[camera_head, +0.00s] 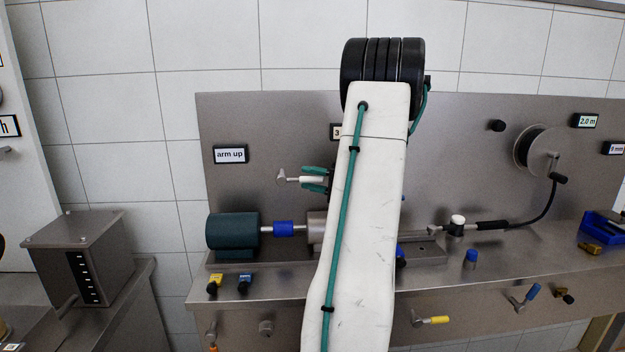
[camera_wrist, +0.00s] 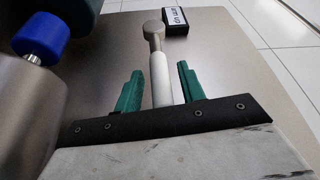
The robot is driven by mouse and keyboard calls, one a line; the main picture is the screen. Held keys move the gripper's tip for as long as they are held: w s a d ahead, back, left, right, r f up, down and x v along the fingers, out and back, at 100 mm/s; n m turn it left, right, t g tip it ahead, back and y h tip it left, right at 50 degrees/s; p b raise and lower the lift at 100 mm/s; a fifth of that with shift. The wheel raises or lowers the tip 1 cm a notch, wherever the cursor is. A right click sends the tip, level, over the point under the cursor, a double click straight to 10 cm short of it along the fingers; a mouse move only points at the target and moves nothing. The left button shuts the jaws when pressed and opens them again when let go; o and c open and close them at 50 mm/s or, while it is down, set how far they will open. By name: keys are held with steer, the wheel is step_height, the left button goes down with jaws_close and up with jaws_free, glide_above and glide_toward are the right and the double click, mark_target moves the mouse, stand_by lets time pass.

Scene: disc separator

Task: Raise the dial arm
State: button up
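The dial arm, as I take it, is a metal lever (camera_head: 286,178) with a white grip, pointing left from the back panel below the "arm up" label (camera_head: 230,154). In the wrist view its white shaft (camera_wrist: 161,80) and metal end stand between my fingers, with the label (camera_wrist: 175,21) beyond. My gripper (camera_head: 316,179) has green fingers, one above and one below the grip. In the wrist view the fingers of my gripper (camera_wrist: 159,88) are apart, with a gap on each side of the shaft. The lever's base is hidden behind my arm.
Below the lever are a dark green motor (camera_head: 232,231) and a blue coupling (camera_head: 283,228), close to my gripper's left in the wrist view. A reel (camera_head: 538,149) is on the right of the panel. The panel left of the lever is clear.

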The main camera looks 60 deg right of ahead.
steer(key=shift+s+d, duration=0.1)
steer(key=shift+s+d+f, duration=0.1)
steer(key=shift+s+d, duration=0.1)
steer(key=shift+s, duration=1.05)
steer(key=shift+s+d+f, duration=0.15)
steer(key=shift+s+d, duration=0.1)
steer(key=shift+s, duration=1.05)
steer(key=shift+s+d+f, duration=0.1)
steer(key=shift+s+d, duration=0.1)
steer(key=shift+s, duration=1.05)
